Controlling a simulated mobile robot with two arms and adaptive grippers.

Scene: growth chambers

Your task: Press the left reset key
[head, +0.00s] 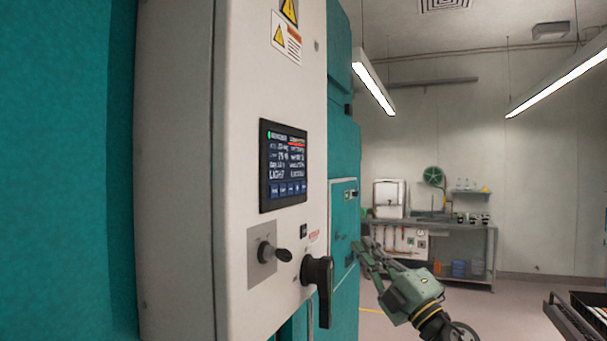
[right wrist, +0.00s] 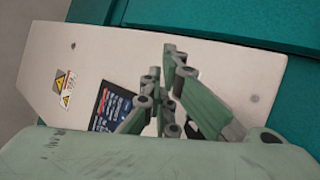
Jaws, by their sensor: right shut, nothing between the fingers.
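A pale control cabinet (head: 245,80) fills the left half of the head view. Its dark touch screen (head: 283,166) shows white text, a red bar near the top and a row of small blue keys (head: 288,189) along the bottom. The key labels are too small to read, so I cannot tell which is the reset key. The screen also shows partly in the right wrist view (right wrist: 109,108), behind my fingers. My right gripper (head: 363,252) is shut and empty, right of and below the screen, apart from it. My left gripper is not in view.
Below the screen, a knob on a grey plate (head: 265,252) and a black rotary handle (head: 318,283) stick out from the cabinet. Teal chamber walls (head: 343,120) continue behind. A bench (head: 465,228) stands at the back; a dark cart (head: 580,315) is at lower right.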

